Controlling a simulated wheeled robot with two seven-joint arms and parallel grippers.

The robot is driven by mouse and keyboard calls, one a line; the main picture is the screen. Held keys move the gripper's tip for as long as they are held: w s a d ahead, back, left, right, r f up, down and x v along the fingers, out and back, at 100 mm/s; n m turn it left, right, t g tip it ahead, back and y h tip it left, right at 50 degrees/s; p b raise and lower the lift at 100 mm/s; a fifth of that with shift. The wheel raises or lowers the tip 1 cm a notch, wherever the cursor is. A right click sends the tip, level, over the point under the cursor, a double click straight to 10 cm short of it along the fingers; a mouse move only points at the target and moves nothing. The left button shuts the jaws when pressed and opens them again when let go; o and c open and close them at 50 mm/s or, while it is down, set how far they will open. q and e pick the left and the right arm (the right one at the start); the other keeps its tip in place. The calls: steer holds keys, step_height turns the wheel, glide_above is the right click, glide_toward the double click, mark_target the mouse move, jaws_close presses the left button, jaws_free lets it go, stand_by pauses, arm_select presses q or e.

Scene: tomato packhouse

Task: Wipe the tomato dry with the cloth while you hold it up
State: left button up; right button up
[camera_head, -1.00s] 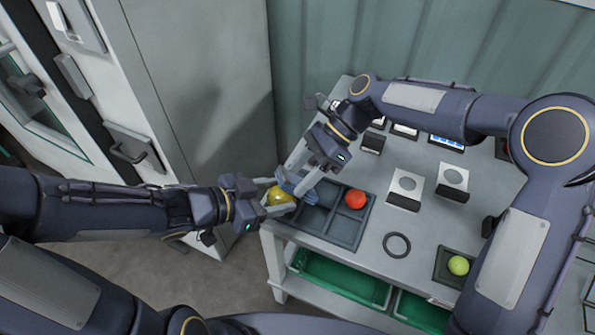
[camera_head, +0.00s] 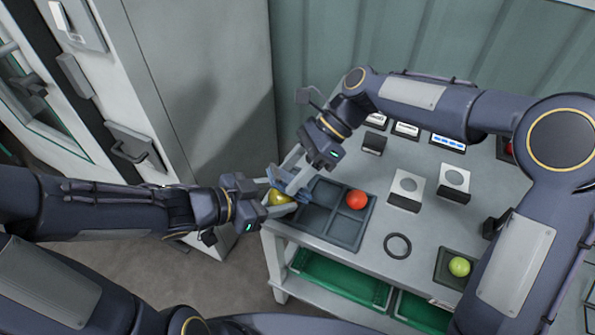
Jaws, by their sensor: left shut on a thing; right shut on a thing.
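A yellow tomato (camera_head: 279,197) is held up between the fingers of my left gripper (camera_head: 281,199), above the left edge of the table. My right gripper (camera_head: 291,176) is shut on a blue-grey cloth (camera_head: 288,184). The cloth lies against the upper right side of the tomato and hides part of it. I cannot tell how firmly it presses.
A dark divided tray (camera_head: 345,232) lies below and right of the grippers, with a red tomato (camera_head: 356,199) in one compartment. A green tomato (camera_head: 459,266) sits in a small dark tray at right. A black ring (camera_head: 397,245) lies between. Green crates (camera_head: 340,280) stand below.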

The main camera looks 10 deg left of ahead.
stand_by(0.4)
steer(key=shift+w+d+f, duration=0.35)
steer(key=shift+d+f, duration=0.05)
steer(key=shift+f, duration=0.2)
steer(key=shift+w+d+f, duration=0.3)
steer(key=shift+d+f, duration=0.1)
steer(key=shift+f, duration=0.15)
steer(key=shift+r, duration=0.1)
steer(key=shift+s+a+r, duration=0.35)
steer(key=shift+a+r, duration=0.1)
steer(key=shift+r, duration=0.15)
steer(key=shift+s+a+r, duration=0.35)
steer(key=shift+a+r, duration=0.1)
steer(key=shift+r, duration=0.1)
steer(key=shift+d+f, duration=0.1)
steer(key=shift+f, duration=0.05)
steer(key=shift+w+d+f, duration=0.35)
steer(key=shift+d+f, duration=0.05)
steer(key=shift+f, duration=0.15)
steer(key=shift+w+d+f, duration=0.35)
steer(key=shift+d+f, duration=0.05)
steer(key=shift+f, duration=0.15)
steer(key=shift+s+a+r, duration=0.1)
steer(key=shift+r, duration=0.05)
